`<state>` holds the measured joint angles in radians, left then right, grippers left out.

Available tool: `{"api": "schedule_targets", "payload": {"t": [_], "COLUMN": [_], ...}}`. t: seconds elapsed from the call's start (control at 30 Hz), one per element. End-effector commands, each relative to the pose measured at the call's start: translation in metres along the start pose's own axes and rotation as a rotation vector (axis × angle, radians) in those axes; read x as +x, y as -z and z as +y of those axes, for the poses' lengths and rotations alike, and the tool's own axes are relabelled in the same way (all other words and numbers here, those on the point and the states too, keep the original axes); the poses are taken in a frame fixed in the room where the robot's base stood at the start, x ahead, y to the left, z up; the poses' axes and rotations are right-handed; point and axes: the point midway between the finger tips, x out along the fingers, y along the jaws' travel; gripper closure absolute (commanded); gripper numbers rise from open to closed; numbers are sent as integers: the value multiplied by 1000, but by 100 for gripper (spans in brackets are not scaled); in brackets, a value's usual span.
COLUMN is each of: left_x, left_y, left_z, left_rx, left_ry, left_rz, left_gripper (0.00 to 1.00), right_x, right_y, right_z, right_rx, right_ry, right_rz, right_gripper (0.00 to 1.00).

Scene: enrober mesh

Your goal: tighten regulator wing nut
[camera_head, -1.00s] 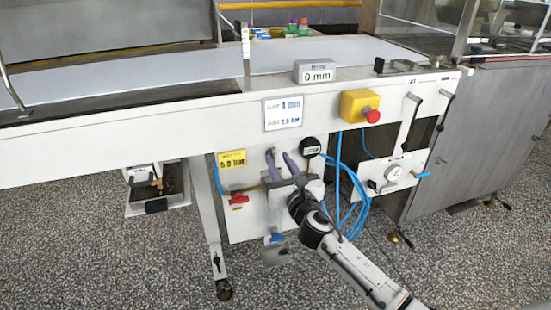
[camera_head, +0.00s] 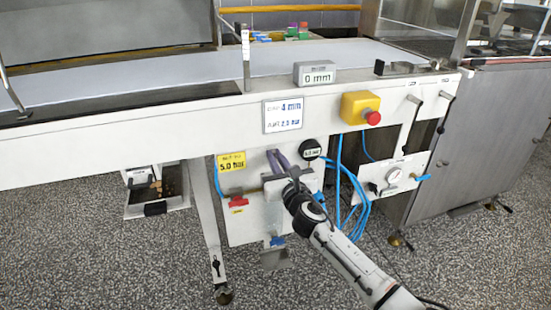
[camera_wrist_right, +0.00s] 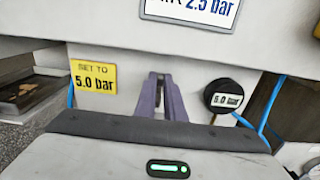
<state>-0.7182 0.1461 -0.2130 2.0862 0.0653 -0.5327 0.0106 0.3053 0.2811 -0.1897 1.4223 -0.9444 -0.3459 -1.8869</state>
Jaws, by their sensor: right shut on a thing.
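My right gripper (camera_head: 279,157) reaches up to the white pneumatic panel (camera_head: 243,222) under the conveyor. In the right wrist view its two purple fingers (camera_wrist_right: 163,82) are close together at the tips, shut on the regulator wing nut. The nut itself is hidden by the fingers, and how far it is turned cannot be seen. The round black gauge (camera_wrist_right: 223,96) right of the fingers reads 5.0 bar; it also shows in the head view (camera_head: 310,148). The yellow sign (camera_wrist_right: 93,75) left of them says SET TO 5.0 bar. My left gripper is not in view.
A red-handled valve (camera_head: 237,201) is left of my gripper, and a blue knob (camera_head: 277,240) is below. Blue hoses (camera_head: 359,195) hang to the right. A yellow box with a red button (camera_head: 361,107) sits above, right. The conveyor edge (camera_head: 210,115) overhangs the panel.

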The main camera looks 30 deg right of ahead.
Motion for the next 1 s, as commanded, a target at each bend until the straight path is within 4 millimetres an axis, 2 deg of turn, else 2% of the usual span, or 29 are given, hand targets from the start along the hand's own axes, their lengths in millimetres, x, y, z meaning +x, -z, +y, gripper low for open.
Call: {"api": "schedule_targets", "payload": {"t": [0.37,1.0], "left_x": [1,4], "left_y": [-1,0], "left_z": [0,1], "left_rx": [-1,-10], "left_ry": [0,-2], "left_rz": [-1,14], "left_gripper": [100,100], "right_x": [0,0], "right_y": [1,6], "right_z": [-3,-13], "right_rx": [159,754], "right_ry": [-1,0], "right_rz": [1,1], "right_gripper": [100,100]}}
